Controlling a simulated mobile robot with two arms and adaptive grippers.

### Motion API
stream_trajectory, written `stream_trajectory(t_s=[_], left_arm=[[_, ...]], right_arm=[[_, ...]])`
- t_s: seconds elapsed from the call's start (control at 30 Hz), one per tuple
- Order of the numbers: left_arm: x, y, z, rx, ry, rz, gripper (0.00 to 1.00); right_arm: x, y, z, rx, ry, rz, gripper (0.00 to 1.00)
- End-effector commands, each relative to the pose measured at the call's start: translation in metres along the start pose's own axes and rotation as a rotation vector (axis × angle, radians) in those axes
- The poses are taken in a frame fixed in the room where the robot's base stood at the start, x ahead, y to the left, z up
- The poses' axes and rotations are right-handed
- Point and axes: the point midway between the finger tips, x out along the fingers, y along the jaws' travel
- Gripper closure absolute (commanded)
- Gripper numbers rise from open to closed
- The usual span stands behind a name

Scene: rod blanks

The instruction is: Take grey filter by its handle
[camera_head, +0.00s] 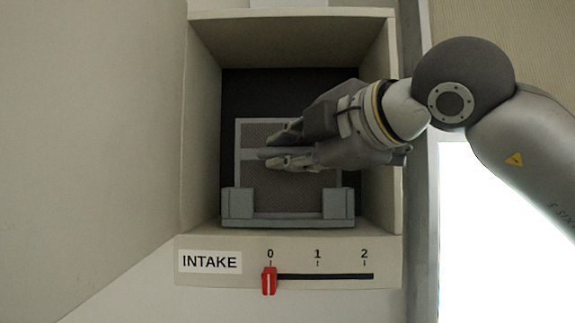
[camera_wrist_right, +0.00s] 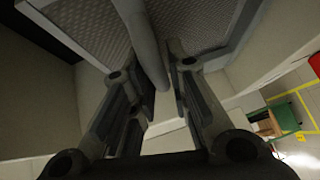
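The grey filter (camera_head: 290,187) is a framed mesh panel standing inside the intake box, behind a grey holder at its bottom. Its handle (camera_head: 266,153) is a grey bar across the middle. My right gripper (camera_head: 287,147) reaches in from the right, with one finger above the handle and one below. In the right wrist view the handle (camera_wrist_right: 143,40) passes between the two fingers (camera_wrist_right: 152,68), which stand apart. The mesh (camera_wrist_right: 195,28) shows beyond them. The gripper looks open, with no clear grip on the bar. My left gripper is not in view.
The intake box (camera_head: 203,120) has walls on both sides and a top ledge close around my right gripper. Below it, a red slider (camera_head: 269,281) stands at 0 on a scale to 2, beside the INTAKE label (camera_head: 210,262). The grey holder (camera_head: 290,219) spans the filter's bottom.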

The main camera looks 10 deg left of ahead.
Motion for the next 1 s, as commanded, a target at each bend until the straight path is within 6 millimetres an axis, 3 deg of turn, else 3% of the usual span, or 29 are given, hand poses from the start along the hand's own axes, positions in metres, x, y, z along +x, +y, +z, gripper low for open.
stream_trajectory(t_s=[0.1, 0.57, 1.0], left_arm=[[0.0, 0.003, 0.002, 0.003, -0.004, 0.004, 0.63], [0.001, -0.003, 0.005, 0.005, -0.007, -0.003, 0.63], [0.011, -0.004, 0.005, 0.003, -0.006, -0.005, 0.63]], right_arm=[[0.0, 0.0, 0.0, 0.0, 0.0, 0.0, 1.0], [-0.001, 0.004, 0.0, -0.001, -0.001, 0.002, 1.0], [-0.007, 0.044, -0.006, 0.0, 0.0, 0.003, 1.0]])
